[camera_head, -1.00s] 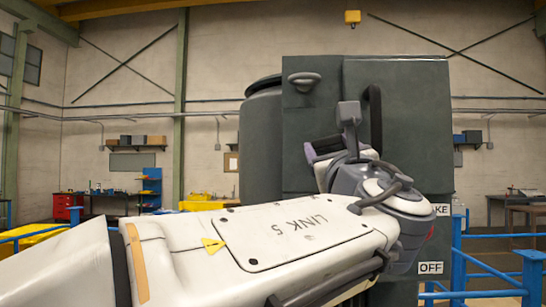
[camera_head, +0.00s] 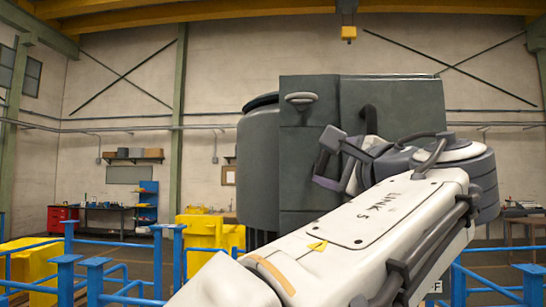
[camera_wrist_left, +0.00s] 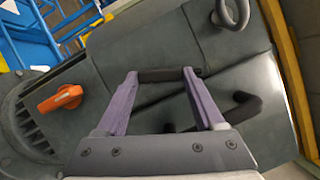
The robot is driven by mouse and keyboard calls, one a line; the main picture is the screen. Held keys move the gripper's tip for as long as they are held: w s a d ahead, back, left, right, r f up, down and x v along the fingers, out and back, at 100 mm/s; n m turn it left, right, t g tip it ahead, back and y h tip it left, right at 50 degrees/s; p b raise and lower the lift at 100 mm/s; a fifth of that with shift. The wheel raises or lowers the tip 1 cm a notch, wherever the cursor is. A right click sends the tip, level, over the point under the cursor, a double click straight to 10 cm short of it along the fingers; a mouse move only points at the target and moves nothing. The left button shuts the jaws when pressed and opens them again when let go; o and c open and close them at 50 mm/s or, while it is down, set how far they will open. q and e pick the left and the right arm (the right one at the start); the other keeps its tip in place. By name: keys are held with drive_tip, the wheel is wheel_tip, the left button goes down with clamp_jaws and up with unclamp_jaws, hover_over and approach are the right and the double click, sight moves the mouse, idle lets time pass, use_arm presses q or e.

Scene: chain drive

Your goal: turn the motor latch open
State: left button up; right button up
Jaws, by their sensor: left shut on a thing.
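In the head view my left gripper (camera_head: 325,162) is in front of the dark green-grey machine cabinet (camera_head: 307,210), tilted to the left. In the left wrist view its two purple fingers (camera_wrist_left: 163,78) stand apart with a dark bar (camera_wrist_left: 168,75) spanning between their tips, and they are shut on it. I cannot tell for sure whether this bar is the motor latch. An orange handle (camera_wrist_left: 60,99) sits on the machine face to the left of the fingers, apart from them. The wrist hides part of the cabinet front. My right gripper is not in view.
A dark bent handle (camera_wrist_left: 240,110) and a grey ring-shaped handle (camera_wrist_left: 232,13) stick out of the cabinet near the fingers. A round grey drum (camera_head: 258,165) stands beside the cabinet. Blue railings (camera_head: 95,275) and yellow blocks (camera_head: 205,232) are at the lower left.

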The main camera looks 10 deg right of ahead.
use_arm(q)
drive_tip(key=shift+r+n+g+p, duration=0.1)
drive_tip(key=shift+n+g+p, duration=0.4)
drive_tip(key=shift+n, duration=0.55)
drive_tip(key=shift+r+n+g+p, duration=0.1)
drive_tip(key=shift+n+g+p, duration=0.2)
drive_tip(key=shift+n+p, duration=0.55)
drive_tip(key=shift+n, duration=0.4)
drive_tip(key=o, duration=1.4)
drive_tip(key=s, duration=0.3)
drive_tip(key=s+b, duration=0.1)
drive_tip(key=s, duration=0.3)
drive_tip(key=s+d+b, duration=0.1)
drive_tip(key=s, duration=0.2)
drive_tip(key=shift+s+d, duration=0.1)
drive_tip(key=shift+s, duration=0.1)
drive_tip(key=shift+w, duration=0.15)
drive_tip(key=w, duration=0.3)
drive_tip(key=w+p, duration=0.1)
drive_tip(key=w, duration=0.3)
drive_tip(key=w+a, duration=0.1)
drive_tip(key=w, duration=0.2)
drive_tip(key=shift+w+a+p, duration=0.1)
drive_tip(key=shift+w+p, duration=0.05)
drive_tip(key=shift+p, duration=0.2)
drive_tip(key=shift+f, duration=0.1)
drive_tip(key=shift+m, duration=0.3)
